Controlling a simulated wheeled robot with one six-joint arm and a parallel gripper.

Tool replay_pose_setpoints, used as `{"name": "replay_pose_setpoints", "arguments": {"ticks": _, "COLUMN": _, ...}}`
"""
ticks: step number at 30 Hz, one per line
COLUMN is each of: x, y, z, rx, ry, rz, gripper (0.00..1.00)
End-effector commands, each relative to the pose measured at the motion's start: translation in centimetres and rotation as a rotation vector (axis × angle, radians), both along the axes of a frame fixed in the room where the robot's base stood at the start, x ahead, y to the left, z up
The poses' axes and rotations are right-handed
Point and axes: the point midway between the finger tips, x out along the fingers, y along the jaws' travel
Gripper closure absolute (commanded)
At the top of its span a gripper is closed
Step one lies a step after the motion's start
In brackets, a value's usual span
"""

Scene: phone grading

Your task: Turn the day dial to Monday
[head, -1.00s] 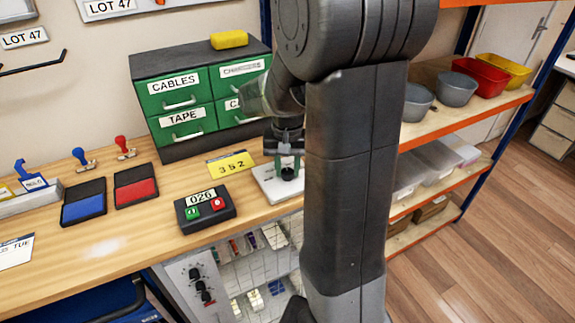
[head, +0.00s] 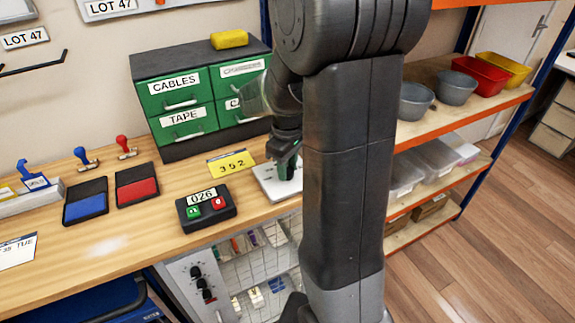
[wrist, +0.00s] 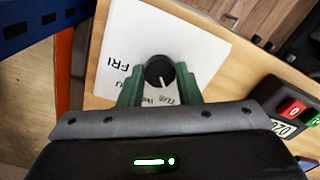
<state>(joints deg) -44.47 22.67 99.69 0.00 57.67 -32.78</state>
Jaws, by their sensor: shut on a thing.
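The day dial (wrist: 158,68) is a round black knob with a white pointer line, on a white plate (wrist: 195,45) in the wrist view. The plate also shows in the head view (head: 268,187) at the bench's right end, where my gripper hides the knob. My gripper (wrist: 160,78) is shut on the dial, one green finger on each side. In the head view my gripper (head: 284,168) is down at the plate. In the wrist view, the pointer points down, roughly towards TUE. FRI and part of WED are readable; other labels are hidden by the fingers or too unclear.
A counter box (head: 205,208) with green and red buttons stands left of the plate. A yellow card (head: 231,163) lies behind it. Green drawers (head: 185,105) stand at the back. Ink pads (head: 137,187) lie further left. Bare bench lies in front of the pads.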

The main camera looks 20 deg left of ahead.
Motion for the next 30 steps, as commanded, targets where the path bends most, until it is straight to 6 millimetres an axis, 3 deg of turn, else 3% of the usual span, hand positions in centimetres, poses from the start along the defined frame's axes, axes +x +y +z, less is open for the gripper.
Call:
{"name": "replay_pose_setpoints", "arguments": {"ticks": 15, "x": 0.08, "y": 0.06, "z": 0.12, "rx": 0.002, "ry": -0.003, "rz": 0.463, "gripper": 0.92}}
{"name": "replay_pose_setpoints", "arguments": {"ticks": 30, "x": 0.08, "y": 0.07, "z": 0.1, "rx": 0.002, "ry": -0.003, "rz": 0.692, "gripper": 0.92}}
